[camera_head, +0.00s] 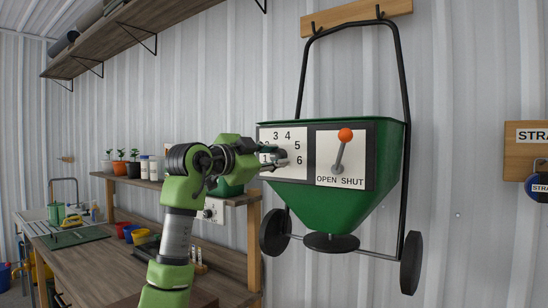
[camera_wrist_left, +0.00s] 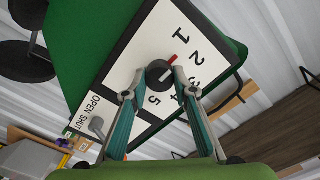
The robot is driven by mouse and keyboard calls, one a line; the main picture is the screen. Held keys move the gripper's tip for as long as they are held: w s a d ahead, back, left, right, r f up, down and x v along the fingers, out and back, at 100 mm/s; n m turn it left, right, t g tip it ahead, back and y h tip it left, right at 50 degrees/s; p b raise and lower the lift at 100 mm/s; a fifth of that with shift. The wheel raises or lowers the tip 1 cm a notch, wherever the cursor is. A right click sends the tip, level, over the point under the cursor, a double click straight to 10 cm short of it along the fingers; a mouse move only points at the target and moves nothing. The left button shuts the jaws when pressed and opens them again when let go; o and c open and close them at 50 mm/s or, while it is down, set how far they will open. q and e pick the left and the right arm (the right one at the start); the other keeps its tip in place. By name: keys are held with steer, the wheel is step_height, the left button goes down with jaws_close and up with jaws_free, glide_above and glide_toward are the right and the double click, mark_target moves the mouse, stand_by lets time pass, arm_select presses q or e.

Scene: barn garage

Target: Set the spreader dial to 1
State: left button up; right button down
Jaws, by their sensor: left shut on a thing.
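The green spreader (camera_head: 335,213) hangs on the wall. In the left wrist view, the round black dial knob (camera_wrist_left: 158,74) has a red pointer (camera_wrist_left: 171,60) directed between 1 and 2, somewhat nearer 1. My left gripper (camera_head: 280,160) is at the dial, shut on the knob, with its fingers (camera_wrist_left: 160,82) on either side. My right gripper is out of view.
Beside the dial is the OPEN/SHUT lever with an orange ball (camera_head: 345,135). A wooden workbench (camera_head: 120,262) with pots and trays stands at left, below a wall shelf (camera_head: 135,40). Black wheels (camera_head: 411,262) stick out below the hopper.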

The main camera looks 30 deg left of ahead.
arm_select(q)
steer(key=shift+n, duration=1.1)
steer(key=shift+f, duration=0.1)
steer(key=o, duration=1.1)
steer(key=s, duration=0.8)
steer(key=s+a, duration=0.1)
steer(key=s, duration=0.3)
